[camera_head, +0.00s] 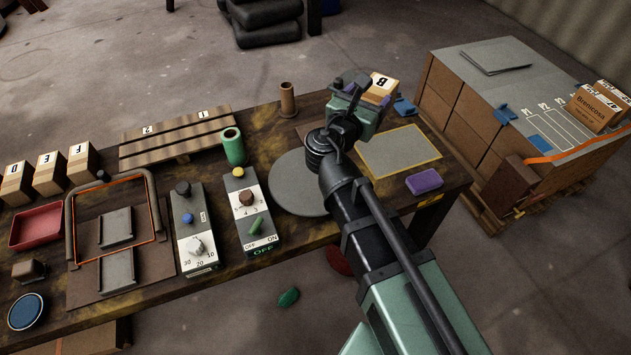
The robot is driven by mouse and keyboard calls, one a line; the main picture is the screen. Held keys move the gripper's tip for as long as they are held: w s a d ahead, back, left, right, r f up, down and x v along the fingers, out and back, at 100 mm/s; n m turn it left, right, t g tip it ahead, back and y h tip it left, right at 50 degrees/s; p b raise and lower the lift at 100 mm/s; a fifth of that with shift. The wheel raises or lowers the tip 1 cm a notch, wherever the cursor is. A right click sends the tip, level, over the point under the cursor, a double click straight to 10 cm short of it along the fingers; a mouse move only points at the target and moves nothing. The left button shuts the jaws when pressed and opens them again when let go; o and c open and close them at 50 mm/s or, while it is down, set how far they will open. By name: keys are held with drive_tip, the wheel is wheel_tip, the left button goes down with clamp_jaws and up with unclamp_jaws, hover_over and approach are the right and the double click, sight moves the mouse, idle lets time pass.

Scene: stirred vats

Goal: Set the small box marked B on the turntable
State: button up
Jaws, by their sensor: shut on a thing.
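The small box marked B (382,82) is a tan carton with a white label and a black letter on its top. My gripper (372,99) is shut on it at the far right part of the bench; the fingers are mostly hidden behind the wrist. The box looks upright, and its height above the bench is hard to tell. The turntable (292,184) is a flat grey disc near the bench's front edge, to the left of and nearer than the box. Its top looks empty, and my arm hides part of its right side.
A control box (256,226) with a green switch stands left of the disc, near a green cup (233,146). A brown tube (287,99) stands behind. A yellow-outlined grey area (400,152) and a purple block (425,181) lie to the right. Boxes D, E, F (49,175) stand far left.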

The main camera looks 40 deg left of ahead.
drive_tip(key=s+a+f+n+g+y+b, duration=0.2)
drive_tip(key=s+a+f+n+g+y, duration=0.1)
drive_tip(key=s+a+n+y, duration=0.5)
drive_tip(key=m+y+b, duration=0.1)
drive_tip(key=m+b, duration=0.1)
drive_tip(key=b, duration=1.9)
hover_over(312, 186)
wheel_tip(312, 186, down, 21)
drive_tip(key=shift+r, duration=0.15)
drive_tip(key=shift+r+p, duration=0.3)
drive_tip(key=shift+p, duration=0.2)
drive_tip(key=shift+f, duration=0.2)
drive_tip(key=o, duration=1.1)
drive_tip(key=shift+o, duration=0.2)
drive_tip(key=shift+r, duration=0.2)
drive_tip(key=v, duration=0.7)
drive_tip(key=shift+s+d, duration=0.2)
drive_tip(key=shift+s, duration=0.05)
